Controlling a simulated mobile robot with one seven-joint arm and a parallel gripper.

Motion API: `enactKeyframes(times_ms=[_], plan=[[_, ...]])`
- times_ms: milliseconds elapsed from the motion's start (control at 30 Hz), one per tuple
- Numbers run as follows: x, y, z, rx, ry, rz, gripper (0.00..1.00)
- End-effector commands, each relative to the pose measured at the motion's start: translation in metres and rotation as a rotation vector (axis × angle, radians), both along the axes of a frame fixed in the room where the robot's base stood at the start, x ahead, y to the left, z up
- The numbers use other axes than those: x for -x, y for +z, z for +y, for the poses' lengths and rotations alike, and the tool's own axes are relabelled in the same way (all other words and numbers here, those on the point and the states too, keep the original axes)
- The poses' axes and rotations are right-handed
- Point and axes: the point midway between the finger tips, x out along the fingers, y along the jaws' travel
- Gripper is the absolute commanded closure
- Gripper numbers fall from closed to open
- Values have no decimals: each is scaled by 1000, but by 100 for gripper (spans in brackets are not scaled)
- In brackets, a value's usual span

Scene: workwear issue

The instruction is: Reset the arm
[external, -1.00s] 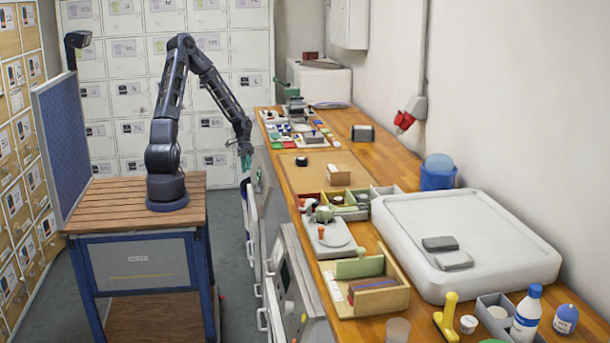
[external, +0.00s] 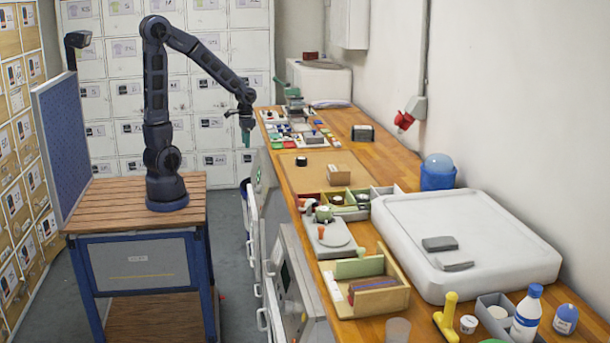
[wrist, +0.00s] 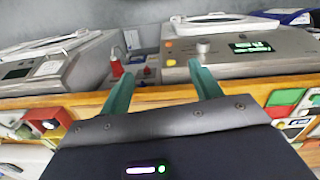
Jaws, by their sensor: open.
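My arm rises from the slatted wooden cart top at left in the external view, with its elbow high and its forearm sloping down to the right. My gripper (external: 246,138) hangs pointing down beside the left edge of the workbench (external: 372,150), in front of the white lockers. In the wrist view its two green fingers (wrist: 160,92) are spread apart with nothing between them. Beyond the fingers stand grey machines, one with a green-lit display (wrist: 240,48), and a small red object (wrist: 117,66).
The workbench carries a brown mat (external: 315,177), a small cardboard box (external: 338,175), a wooden tray (external: 375,295) and a large white lidded case (external: 480,215).

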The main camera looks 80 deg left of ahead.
Motion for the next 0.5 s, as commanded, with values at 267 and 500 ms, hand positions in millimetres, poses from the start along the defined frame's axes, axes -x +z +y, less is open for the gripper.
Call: enactKeyframes(times_ms=[267, 500], plan=[[20, 52, -43, -81, -33, -93, 37], [45, 91, -76, -112, -53, -189, 37]])
